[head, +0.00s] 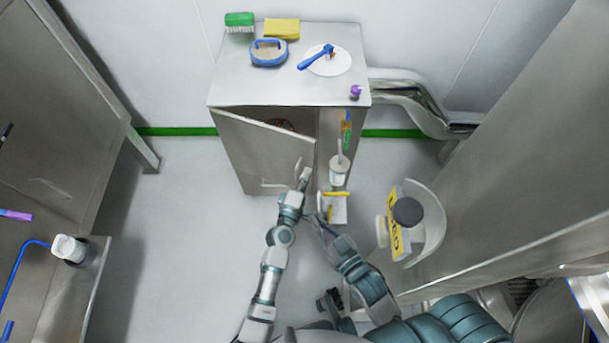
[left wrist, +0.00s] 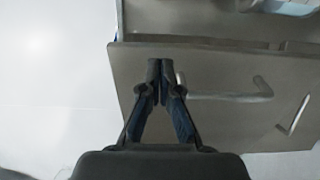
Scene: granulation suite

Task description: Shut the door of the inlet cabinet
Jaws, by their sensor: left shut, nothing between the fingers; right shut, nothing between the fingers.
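The inlet cabinet (head: 228,92) is a grey metal box against the back wall. Its door (head: 262,150) is ajar, joined at the left side, with its right edge standing out toward me. A dark gap above the door shows part of the inside. My left gripper (head: 304,175) is shut and empty, close to the free right part of the door; contact cannot be told. In the left wrist view the shut fingers (left wrist: 160,72) stand before the door panel (left wrist: 205,120), left of a bar handle (left wrist: 225,96). My right gripper (head: 319,219) is shut and empty, lower and right of the door.
On the cabinet top are a green brush (head: 239,20), a yellow cloth (head: 282,29), a blue-rimmed item (head: 268,52) and a blue tool (head: 316,57). White holders (head: 340,172) hang on the cabinet's right side. A large machine (head: 530,160) stands right. Floor (head: 180,210) is clear left.

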